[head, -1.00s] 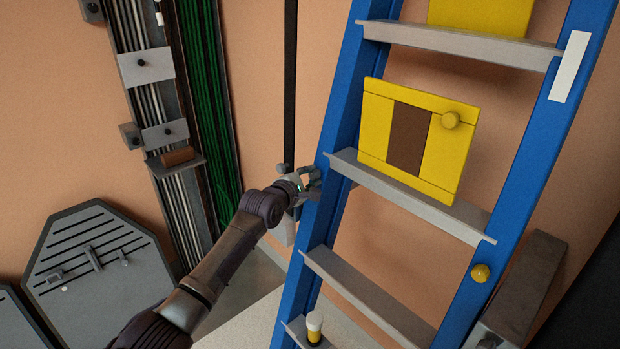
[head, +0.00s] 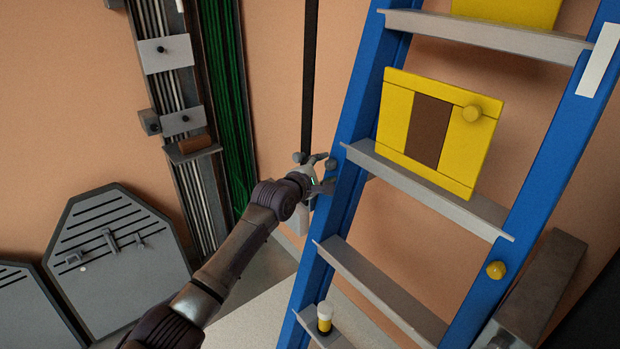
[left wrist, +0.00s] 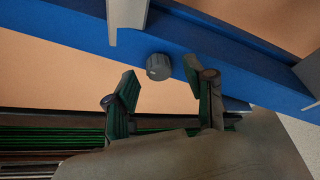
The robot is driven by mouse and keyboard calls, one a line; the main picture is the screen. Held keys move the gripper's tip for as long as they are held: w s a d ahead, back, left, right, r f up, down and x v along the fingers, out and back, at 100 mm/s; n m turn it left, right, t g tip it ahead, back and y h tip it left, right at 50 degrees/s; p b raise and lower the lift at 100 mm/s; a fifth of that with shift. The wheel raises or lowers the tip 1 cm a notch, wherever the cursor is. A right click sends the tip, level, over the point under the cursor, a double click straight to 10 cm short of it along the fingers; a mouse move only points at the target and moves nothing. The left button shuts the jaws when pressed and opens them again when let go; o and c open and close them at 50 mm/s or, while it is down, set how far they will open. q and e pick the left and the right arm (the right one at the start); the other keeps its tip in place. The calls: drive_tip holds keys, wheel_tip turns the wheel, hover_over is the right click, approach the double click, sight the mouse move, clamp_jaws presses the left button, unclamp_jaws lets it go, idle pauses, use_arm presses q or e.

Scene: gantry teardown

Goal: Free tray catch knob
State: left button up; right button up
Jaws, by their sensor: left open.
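A dark grey ribbed knob (left wrist: 158,66) sits on the blue side rail (left wrist: 200,52) of the ladder-like frame in the left wrist view. In the head view the knob (head: 331,164) shows small on the left rail. My left gripper (head: 326,174) is open beside that rail. In the left wrist view its two green-lit fingers (left wrist: 170,84) are spread, with the knob between them and just beyond the tips. I cannot tell whether a finger touches it. My right gripper is in neither view.
A yellow panel with a brown strip (head: 430,128) and a yellow knob (head: 471,113) hangs between the rails. Grey rungs (head: 425,185) cross the frame. A yellow ball knob (head: 495,270) is on the right rail. Green cables (head: 222,100) run down the wall at left.

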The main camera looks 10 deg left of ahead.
use_arm(q)
drive_tip(key=v, duration=1)
drive_tip(key=shift+s+a, duration=0.25)
drive_tip(key=shift+s, duration=0.05)
